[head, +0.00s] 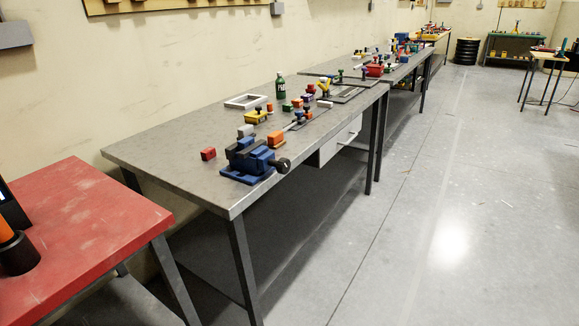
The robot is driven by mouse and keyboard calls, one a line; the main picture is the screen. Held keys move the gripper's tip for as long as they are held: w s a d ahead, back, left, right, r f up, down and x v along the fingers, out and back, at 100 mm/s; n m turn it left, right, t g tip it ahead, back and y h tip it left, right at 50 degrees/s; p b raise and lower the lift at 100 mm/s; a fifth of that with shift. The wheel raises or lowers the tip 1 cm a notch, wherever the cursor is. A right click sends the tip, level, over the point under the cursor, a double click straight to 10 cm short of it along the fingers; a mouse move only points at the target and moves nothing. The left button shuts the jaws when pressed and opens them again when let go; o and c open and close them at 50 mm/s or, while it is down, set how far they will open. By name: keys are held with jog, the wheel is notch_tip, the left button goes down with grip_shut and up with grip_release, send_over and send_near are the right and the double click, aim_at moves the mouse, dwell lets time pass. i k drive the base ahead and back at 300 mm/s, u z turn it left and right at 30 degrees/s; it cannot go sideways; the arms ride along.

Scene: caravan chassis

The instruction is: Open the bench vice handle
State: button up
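A blue bench vice (250,163) sits on the near end of a long grey workbench (185,158), close to its front edge. The dark vice handle (282,165) shows at the vice's right side, over the bench's front edge. It is too small in the picture to tell its exact position. My gripper does not show in the head view, so nothing can be seen between it and the vice.
A red table (90,222) stands at the lower left, with a dark cylinder (18,252) on it. The concrete floor (440,200) right of the bench is clear.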

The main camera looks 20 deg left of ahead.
aim_at(283, 165)
jog(key=z, duration=0.05)
jog(key=i, duration=1)
jog(key=u, duration=0.05)
